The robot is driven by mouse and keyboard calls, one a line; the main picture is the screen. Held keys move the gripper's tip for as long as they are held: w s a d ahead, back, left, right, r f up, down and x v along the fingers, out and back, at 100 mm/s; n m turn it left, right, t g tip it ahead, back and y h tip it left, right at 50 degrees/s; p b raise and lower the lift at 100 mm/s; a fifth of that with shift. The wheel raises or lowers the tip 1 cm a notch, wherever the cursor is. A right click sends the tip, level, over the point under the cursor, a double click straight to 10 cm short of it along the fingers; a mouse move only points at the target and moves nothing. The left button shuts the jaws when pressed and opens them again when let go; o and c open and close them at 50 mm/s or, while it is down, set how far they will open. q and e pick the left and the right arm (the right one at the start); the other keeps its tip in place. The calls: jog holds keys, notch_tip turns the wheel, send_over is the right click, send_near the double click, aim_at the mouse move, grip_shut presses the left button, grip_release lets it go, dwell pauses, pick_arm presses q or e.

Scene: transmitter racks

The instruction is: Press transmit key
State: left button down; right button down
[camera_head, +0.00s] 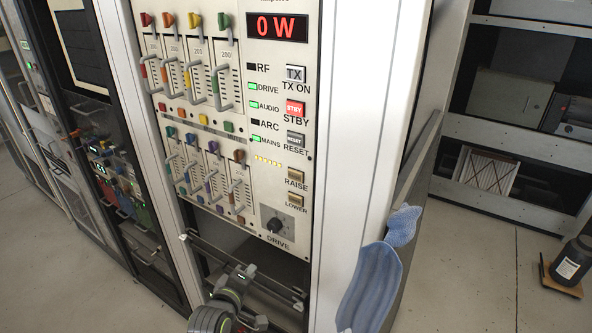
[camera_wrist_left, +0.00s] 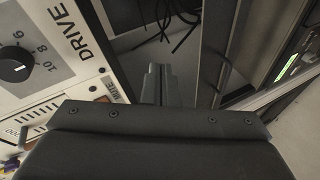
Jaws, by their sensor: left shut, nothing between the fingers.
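The transmit key (camera_head: 295,73) is a grey square button marked TX, with the label TX ON under it. It is on the upper right of the pale transmitter panel (camera_head: 313,60) and looks unlit. The red display (camera_head: 277,27) above it reads 0 W. The red STBY button (camera_head: 295,108) below it is lit. My left gripper (camera_head: 246,272) is low in front of the rack, below the drive knob (camera_head: 274,225) and well below the key. In the left wrist view its fingers (camera_wrist_left: 158,82) are together and empty. My right gripper is not in view.
RESET (camera_head: 295,139), RAISE (camera_head: 296,174) and LOWER (camera_head: 295,200) buttons line the panel's right side. Coloured lever switches (camera_head: 200,80) with handles stick out at left. An open bay with dark cables (camera_wrist_left: 180,20) lies below the panel. A blue cloth-like object (camera_head: 372,285) hangs at the right.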

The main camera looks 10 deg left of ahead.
pick_arm(q)
jog(key=d+r+n+t+h, duration=0.1)
jog(key=d+r+n+t, duration=0.15)
jog(key=r, duration=1.15)
jog(key=d+r+n+t+h, duration=0.15)
jog(key=r+n+t, duration=0.25)
jog(key=r, duration=0.9)
jog(key=n+t+h, duration=0.1)
jog(key=n+t, duration=0.2)
send_near(295, 74)
jog(key=w+a+f, duration=0.2)
jog(key=a+f, duration=0.2)
jog(key=f, duration=0.1)
jog(key=s+r+n+t+h, duration=0.2)
jog(key=s+r, duration=0.3)
jog(key=r, duration=0.3)
jog(key=shift+s+d+r+n+t+p, duration=0.35)
jog(key=shift+d+n+t+p, duration=0.1)
jog(key=shift+d, duration=0.05)
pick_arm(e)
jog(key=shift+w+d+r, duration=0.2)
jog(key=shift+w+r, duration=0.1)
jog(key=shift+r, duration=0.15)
pick_arm(q)
jog(key=shift+w, duration=0.1)
